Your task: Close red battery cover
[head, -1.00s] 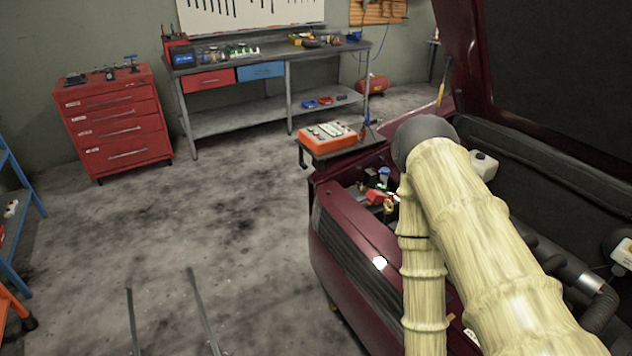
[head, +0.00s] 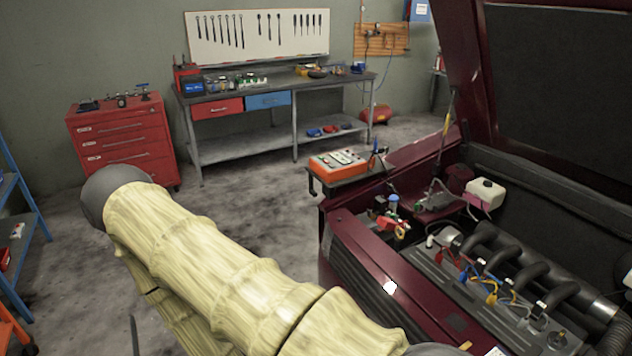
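A small red piece (head: 386,222), which looks like the red battery cover, is in the front left corner of the car's engine bay in the head view. It is small there, and I cannot tell whether it is open or shut. A bit of yellow or brass shows beside it, and a blue-capped part (head: 393,203) stands just behind it. My arm in its pale yellow sleeve crosses the lower left, apart from the red piece. My gripper is not in view.
The dark red car's raised hood (head: 480,70) and its prop stand at the right. The engine (head: 500,275) has several coloured leads. An orange tester (head: 338,163) sits on a small stand beside the car. A workbench (head: 290,80) and red drawer cabinet (head: 122,140) stand behind open floor.

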